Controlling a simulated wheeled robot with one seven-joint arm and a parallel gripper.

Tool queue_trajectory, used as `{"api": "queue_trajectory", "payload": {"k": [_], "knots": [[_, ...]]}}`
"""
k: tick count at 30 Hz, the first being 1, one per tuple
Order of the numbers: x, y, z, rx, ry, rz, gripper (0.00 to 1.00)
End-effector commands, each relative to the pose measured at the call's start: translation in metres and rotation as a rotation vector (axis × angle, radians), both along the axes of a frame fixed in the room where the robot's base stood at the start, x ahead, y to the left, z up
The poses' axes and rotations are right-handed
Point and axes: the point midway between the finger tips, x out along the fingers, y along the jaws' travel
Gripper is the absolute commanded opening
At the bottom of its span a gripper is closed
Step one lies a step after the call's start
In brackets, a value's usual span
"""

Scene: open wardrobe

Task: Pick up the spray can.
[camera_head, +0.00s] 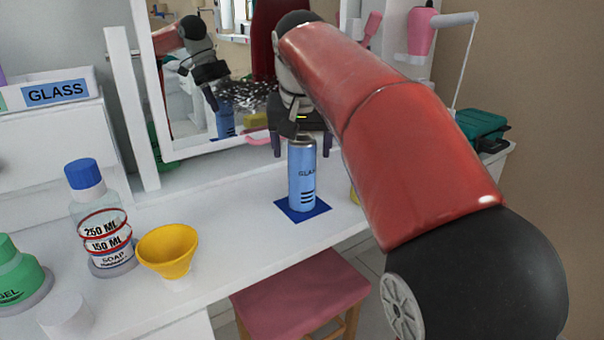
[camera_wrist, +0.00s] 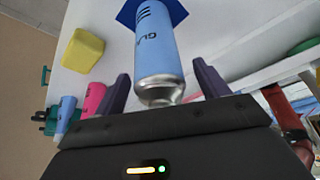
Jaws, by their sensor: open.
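The spray can (camera_head: 302,178) is light blue with dark lettering and a silver top. It stands upright on a dark blue square mat (camera_head: 303,210) on the white table. In the wrist view the can (camera_wrist: 158,45) shows its metal top toward me, between my two purple fingers. My gripper (camera_wrist: 163,88) is open, with one finger on each side of the can's top and gaps visible on both sides. In the head view my arm reaches over from the right, and the gripper (camera_head: 301,128) is partly hidden at the can's top.
A mirror (camera_head: 140,100) stands behind the can. A soap bottle (camera_head: 102,225), a yellow funnel (camera_head: 167,250) and a green gel bottle (camera_head: 18,272) stand to the left. A yellow sponge (camera_wrist: 82,51) lies near the can. A pink-topped stool (camera_head: 300,295) is below the table's front edge.

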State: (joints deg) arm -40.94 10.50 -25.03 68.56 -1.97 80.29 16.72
Motion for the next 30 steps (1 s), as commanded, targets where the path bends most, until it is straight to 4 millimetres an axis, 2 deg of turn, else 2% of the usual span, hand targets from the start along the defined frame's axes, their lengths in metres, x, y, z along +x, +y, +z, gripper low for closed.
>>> {"api": "queue_trajectory", "payload": {"k": [3,20,30], "knots": [[-0.0001,0.0,0.0005,0.0,0.0,0.0,0.74],[-0.0003,-0.0001,0.0013,0.001,-0.001,0.0,0.0],[-0.0007,-0.0011,0.0046,0.001,-0.002,0.0,0.0]]}}
